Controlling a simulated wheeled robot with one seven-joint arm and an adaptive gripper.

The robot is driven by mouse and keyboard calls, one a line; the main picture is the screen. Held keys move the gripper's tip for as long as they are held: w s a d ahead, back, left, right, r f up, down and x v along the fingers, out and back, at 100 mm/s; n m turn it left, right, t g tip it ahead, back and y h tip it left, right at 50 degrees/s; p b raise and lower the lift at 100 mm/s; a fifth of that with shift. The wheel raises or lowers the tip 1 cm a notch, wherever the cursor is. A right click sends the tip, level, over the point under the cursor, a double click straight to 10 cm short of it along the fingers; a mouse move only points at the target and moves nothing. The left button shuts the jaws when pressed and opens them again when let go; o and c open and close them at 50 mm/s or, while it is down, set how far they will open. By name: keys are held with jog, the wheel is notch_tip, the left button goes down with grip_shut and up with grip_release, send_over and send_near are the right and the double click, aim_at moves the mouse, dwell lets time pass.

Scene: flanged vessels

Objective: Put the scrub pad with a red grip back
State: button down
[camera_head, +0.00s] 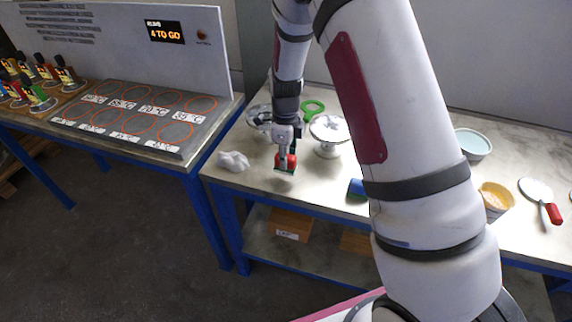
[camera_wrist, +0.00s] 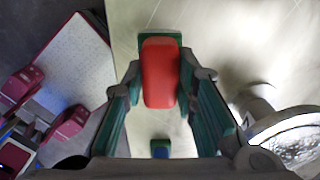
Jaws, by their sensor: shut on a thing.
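The scrub pad with a red grip (camera_wrist: 160,72) is between the fingers of my gripper (camera_wrist: 160,90) in the wrist view. Its green pad edge shows past the far end of the red grip. In the head view the red grip (camera_head: 286,160) hangs below my gripper (camera_head: 285,150), near the front left part of the workbench (camera_head: 240,180). My gripper is shut on the red grip. Whether the pad touches the bench top cannot be told.
A white crumpled cloth (camera_head: 233,161) lies left of my gripper. A flanged vessel (camera_head: 328,130) stands to the right, with a green ring (camera_head: 313,106) behind.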

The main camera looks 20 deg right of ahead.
jog(key=shift+w+d+f+p, duration=0.15)
jog(key=shift+f+p, duration=0.2)
jog(key=shift+f, duration=1.4)
jog(key=shift+f, duration=0.15)
jog(key=c, duration=1.3)
grip_release()
